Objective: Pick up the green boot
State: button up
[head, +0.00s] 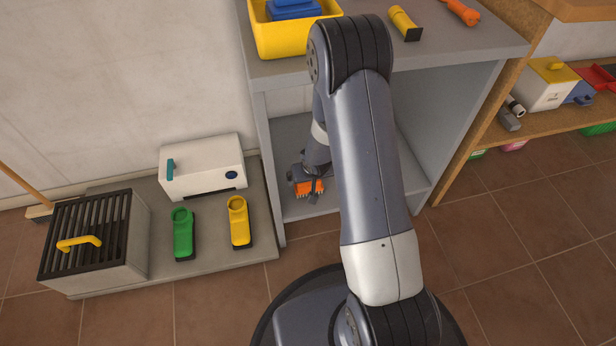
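The green boot (183,231) stands on the low grey slab, left of a similar yellow boot (238,219). It has a dark part at its front lower end, and nothing touches it from above. My gripper (311,190) is at the lower opening of the grey shelf unit, to the right of both boots and well apart from the green one. Orange parts show at its end; I cannot tell whether they belong to the gripper or to an object there. The fingers are too small and partly hidden to read.
A white box (202,167) stands behind the boots. A black-grilled box (95,235) with a yellow handle is to their left. The grey shelf unit (446,62) holds a yellow bin (266,38). Tiled floor (215,310) is clear in front of the slab.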

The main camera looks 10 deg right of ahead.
aim_at(183, 219)
jog(key=k+j+u, duration=0.15)
jog(key=i+l+u, duration=0.15)
jog(key=u, duration=1)
jog(key=i+j, duration=0.15)
jog(key=j, duration=0.15)
jog(key=i+j+z, duration=0.15)
jog(key=j, duration=0.15)
jog(key=i+j, duration=0.15)
jog(key=i, duration=0.4)
